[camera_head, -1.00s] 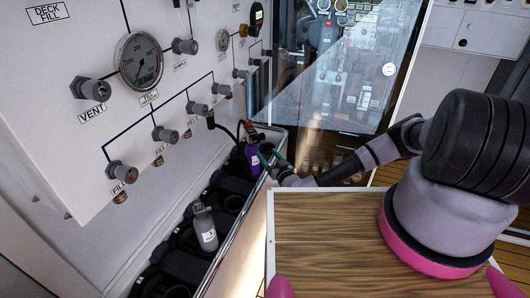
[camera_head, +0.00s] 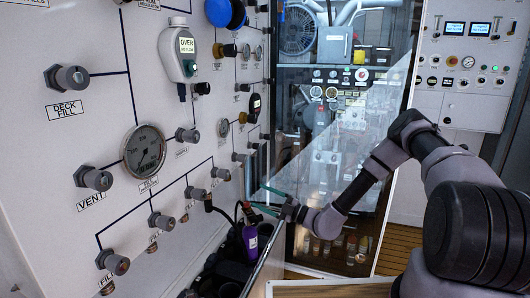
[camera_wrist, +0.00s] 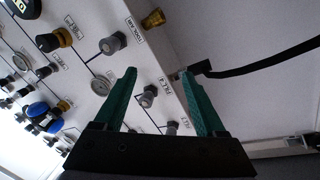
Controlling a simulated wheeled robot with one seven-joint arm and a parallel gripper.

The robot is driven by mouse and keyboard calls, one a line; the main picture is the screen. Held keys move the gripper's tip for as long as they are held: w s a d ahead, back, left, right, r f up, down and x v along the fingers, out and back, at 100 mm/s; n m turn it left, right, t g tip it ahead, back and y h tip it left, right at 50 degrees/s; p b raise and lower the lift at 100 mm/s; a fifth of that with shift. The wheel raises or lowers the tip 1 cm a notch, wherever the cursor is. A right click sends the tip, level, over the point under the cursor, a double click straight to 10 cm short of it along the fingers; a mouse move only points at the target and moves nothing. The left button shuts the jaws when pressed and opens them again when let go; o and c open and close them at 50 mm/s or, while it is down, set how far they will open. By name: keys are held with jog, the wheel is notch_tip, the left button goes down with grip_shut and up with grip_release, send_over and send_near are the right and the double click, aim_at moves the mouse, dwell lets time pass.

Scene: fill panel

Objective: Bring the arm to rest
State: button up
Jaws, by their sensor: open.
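My gripper (camera_head: 268,198) is at the end of my arm, which reaches from the right side of the head view toward the fill panel (camera_head: 60,145). Its two green fingers are spread apart, with nothing between them. In the wrist view my gripper (camera_wrist: 160,95) also shows open and empty, with panel knobs and gauges beyond the fingers. In the head view the fingers are in front of the panel's far end, just above the trough with the purple bottle (camera_head: 250,240). I cannot tell whether they touch anything.
A glass-fronted cabinet (camera_head: 335,130) stands behind my gripper. A control panel (camera_head: 465,65) is on the wall at the far right. The fill panel has protruding knobs, a round gauge (camera_head: 145,149) and a dark hose (camera_head: 222,212). A black hose (camera_wrist: 265,62) crosses the wrist view.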

jog(key=s+d+r+n+g+h, duration=0.35)
jog(key=s+r+n+g, duration=0.25)
jog(key=r+n, duration=0.5)
jog(key=s+d+r+n+g+h, duration=0.4)
jog(key=r+n, duration=0.4)
jog(key=n, duration=0.7)
jog(key=s+d+r+n+t+h, duration=0.8)
jog(key=s+d+r+n, duration=0.7)
jog(key=d+r+n, duration=0.2)
notch_tip(320, 180, up, 3)
jog(key=shift+s+d+f+n+t+h, duration=0.2)
jog(key=shift+s+d+n+t+h, duration=0.1)
jog(key=shift+d+n+t+h, duration=0.25)
jog(key=shift+a+m, duration=0.1)
jog(key=shift+m, duration=0.15)
